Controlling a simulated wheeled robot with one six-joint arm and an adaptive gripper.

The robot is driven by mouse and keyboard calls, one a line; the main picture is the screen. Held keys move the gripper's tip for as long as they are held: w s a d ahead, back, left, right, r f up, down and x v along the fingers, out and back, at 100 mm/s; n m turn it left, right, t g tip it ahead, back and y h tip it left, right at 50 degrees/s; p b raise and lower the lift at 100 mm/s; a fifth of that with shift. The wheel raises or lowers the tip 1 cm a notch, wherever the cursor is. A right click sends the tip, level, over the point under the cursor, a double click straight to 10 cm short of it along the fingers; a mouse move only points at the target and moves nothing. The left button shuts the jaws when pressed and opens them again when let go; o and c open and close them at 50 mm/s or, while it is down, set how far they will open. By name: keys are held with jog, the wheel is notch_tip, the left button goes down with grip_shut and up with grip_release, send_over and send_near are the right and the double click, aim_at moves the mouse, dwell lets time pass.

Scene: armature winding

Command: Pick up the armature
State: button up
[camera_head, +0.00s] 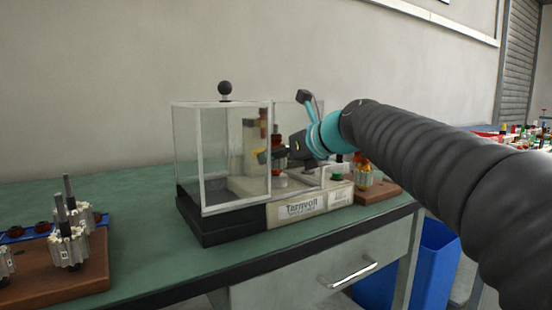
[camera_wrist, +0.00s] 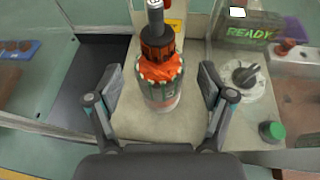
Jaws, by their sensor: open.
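The armature (camera_wrist: 160,92) stands upright inside the winding machine, with orange winding around its body and a dark shaft on top. In the wrist view it sits between the two fingers of my gripper (camera_wrist: 161,72). The fingers are spread, with a visible gap on each side of the armature. In the head view my gripper (camera_head: 272,155) reaches in at the right side of the machine's clear enclosure (camera_head: 222,160). The armature there (camera_head: 278,143) is partly hidden by the gripper and seen past the panels.
Bare armatures (camera_head: 69,248) stand on a brown board (camera_head: 55,287) at left. A wound armature (camera_head: 363,174) stands on another board (camera_head: 378,192) right of the machine. A READY display (camera_wrist: 249,32), a black knob (camera_wrist: 245,73) and a green button (camera_wrist: 272,130) are close right.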

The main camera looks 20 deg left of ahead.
jog(key=shift+x, duration=0.9)
jog(key=shift+r, duration=0.1)
grip_shut()
notch_tip(320, 180, up, 10)
jog(key=p, duration=0.4)
